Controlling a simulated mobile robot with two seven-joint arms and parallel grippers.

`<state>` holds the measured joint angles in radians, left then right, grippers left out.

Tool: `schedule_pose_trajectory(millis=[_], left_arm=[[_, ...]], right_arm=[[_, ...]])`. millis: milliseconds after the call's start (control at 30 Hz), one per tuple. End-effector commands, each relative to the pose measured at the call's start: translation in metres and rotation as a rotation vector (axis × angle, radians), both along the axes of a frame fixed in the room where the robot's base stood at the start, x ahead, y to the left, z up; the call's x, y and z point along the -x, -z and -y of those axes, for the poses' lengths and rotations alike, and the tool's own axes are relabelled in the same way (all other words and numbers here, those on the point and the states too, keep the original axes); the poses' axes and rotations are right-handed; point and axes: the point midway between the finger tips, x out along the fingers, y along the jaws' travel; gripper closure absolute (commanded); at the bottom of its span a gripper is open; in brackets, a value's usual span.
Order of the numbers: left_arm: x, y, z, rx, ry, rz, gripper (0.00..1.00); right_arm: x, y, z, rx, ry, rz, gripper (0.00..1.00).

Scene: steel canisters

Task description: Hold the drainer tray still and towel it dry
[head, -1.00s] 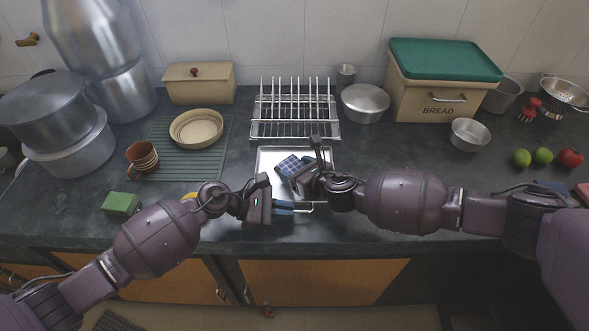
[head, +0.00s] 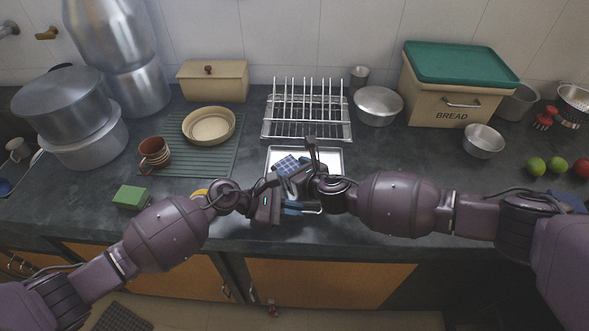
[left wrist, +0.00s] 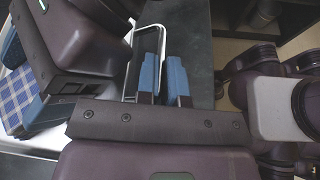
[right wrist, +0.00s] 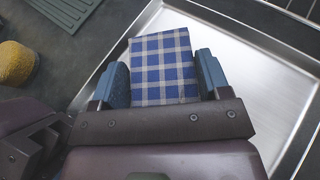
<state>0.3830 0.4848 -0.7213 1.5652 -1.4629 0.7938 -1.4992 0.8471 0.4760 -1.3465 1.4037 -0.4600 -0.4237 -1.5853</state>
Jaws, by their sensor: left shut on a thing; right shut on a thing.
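The drainer tray (head: 336,158) is a shallow shiny metal tray on the counter, with a wire handle (left wrist: 146,32) at its front. My left gripper (head: 300,208) is shut on that handle; its blue fingers (left wrist: 160,80) close around the wire in the left wrist view. The towel (head: 288,164) is a folded blue-and-white checked cloth. My right gripper (right wrist: 160,82) is shut on it, with a finger on each side. The towel is over the tray's left part; I cannot tell whether it presses on the metal. My arms hide much of the tray's front.
A wire dish rack (head: 307,122) stands just behind the tray. A green ribbed mat (head: 222,160) with a bowl (head: 208,125) and mug (head: 154,152) lies left. A green sponge (head: 130,197) is near the front edge. Lidded pan (head: 378,105) and bread bin (head: 450,100) stand right.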

Motion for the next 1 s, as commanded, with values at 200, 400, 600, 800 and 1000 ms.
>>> schedule_pose_trajectory(millis=[200,400,600,800,1000], left_arm=[[0.0,-0.001,0.001,0.003,0.0,0.001,1.0],[0.0,-0.001,0.001,0.002,0.0,0.001,1.0],[0.0,0.0,0.0,0.001,-0.001,0.0,1.0],[0.0,0.0,0.0,0.0,-0.001,0.0,1.0],[0.0,0.0,0.0,0.0,-0.001,0.0,1.0]], right_arm=[[0.002,-0.015,0.0,0.0,-0.002,-0.004,0.53],[0.0,-0.034,0.0,-0.001,-0.002,-0.001,0.53],[0.0,-0.05,0.0,0.0,-0.002,0.002,0.53],[0.001,-0.056,0.0,0.001,-0.001,0.0,0.53],[0.0,-0.056,0.0,0.001,0.0,0.001,0.53]])
